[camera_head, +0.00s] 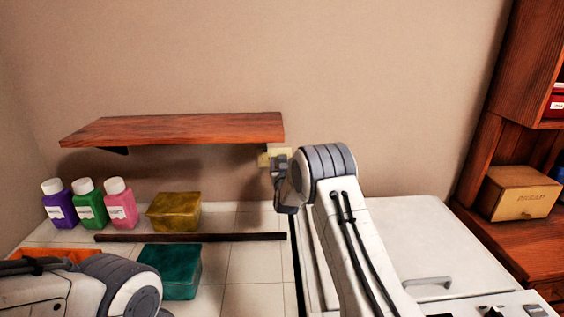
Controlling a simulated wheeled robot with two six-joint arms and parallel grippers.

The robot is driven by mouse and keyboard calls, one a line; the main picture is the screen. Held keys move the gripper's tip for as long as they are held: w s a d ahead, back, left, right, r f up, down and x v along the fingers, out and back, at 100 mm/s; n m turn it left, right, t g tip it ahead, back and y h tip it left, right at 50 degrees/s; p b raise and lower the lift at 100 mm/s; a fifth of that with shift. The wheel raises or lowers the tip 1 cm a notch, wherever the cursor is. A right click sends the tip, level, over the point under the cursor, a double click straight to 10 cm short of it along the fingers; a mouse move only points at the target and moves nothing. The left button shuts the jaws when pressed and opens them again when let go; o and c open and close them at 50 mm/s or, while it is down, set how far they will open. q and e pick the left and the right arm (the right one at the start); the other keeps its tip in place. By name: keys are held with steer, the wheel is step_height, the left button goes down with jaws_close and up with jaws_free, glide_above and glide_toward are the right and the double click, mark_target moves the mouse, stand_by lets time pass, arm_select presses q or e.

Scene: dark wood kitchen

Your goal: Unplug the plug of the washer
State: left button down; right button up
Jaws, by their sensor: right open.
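The washer (415,228) is the white appliance at the right, with a pale lid, a handle and a control panel at its front. A yellowish wall outlet (263,160) shows just below the right end of the wall shelf. The plug cannot be made out clearly beside my gripper. My right gripper (279,173) is at the outlet, close to the wall. It is open, and its fingers are partly hidden by my own wrist. My left arm comes in at the lower left, but its gripper is not in view.
A wooden shelf (180,129) juts from the wall left of the outlet. Three bottles (90,209), a yellow box (174,211) and a teal box (183,274) stand on the tiled counter (253,262). A wooden cabinet (520,228) stands at the right.

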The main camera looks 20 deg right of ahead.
steer(key=shift+b, duration=0.65)
stand_by(0.6)
jaws_close()
stand_by(0.4)
steer(key=b+v, duration=0.1)
steer(key=v, duration=0.5)
steer(key=shift+b, duration=0.35)
stand_by(0.6)
stand_by(0.3)
